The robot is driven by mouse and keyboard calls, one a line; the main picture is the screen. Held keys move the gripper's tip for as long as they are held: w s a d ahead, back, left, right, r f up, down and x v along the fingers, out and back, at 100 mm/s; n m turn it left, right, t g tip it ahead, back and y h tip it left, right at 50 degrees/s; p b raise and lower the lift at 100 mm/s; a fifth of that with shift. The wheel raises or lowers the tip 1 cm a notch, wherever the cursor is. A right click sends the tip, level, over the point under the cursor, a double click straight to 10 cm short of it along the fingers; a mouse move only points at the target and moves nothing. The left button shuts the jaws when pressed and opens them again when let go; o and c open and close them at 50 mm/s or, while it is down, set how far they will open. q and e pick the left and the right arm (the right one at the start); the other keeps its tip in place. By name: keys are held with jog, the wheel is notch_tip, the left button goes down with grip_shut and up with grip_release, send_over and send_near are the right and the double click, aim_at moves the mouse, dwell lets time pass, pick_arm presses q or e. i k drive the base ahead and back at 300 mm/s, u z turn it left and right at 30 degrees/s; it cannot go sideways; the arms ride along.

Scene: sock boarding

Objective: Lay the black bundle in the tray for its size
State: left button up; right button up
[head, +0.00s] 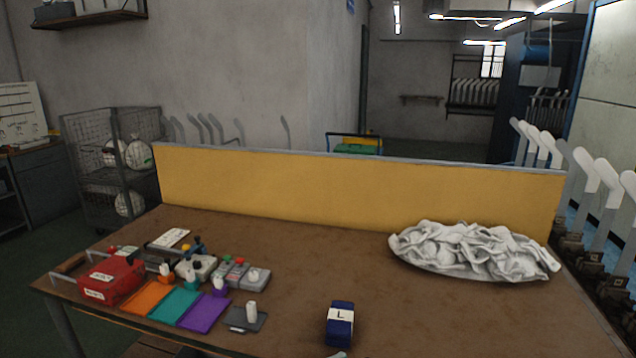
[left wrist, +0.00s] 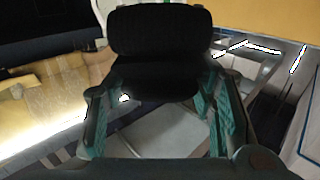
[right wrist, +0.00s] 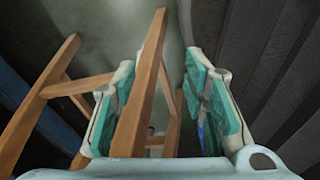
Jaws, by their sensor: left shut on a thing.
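A black bundle (left wrist: 158,32) fills the upper middle of the left wrist view. My left gripper (left wrist: 155,98) is shut on it, with teal pads on both sides. In the head view, a dark navy block (head: 340,333) with a white "L" label shows at the front middle of the table; I cannot tell whether it is the held bundle. Flat orange (head: 150,297), teal (head: 172,305) and purple (head: 203,313) trays lie side by side at the front left. My right gripper (right wrist: 168,95) is open, its pads apart, with wooden bars beyond them.
A red box (head: 112,280) and small grey devices (head: 255,280) crowd the table's left. A dark grey plate (head: 245,319) lies right of the purple tray. White crumpled cloth (head: 470,250) lies at the right. A yellow divider (head: 350,190) closes the back. The table's middle is clear.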

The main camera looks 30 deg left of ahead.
aim_at(205, 311)
jog(key=k, duration=1)
jog(key=u, duration=1.65)
jog(key=i, duration=0.55)
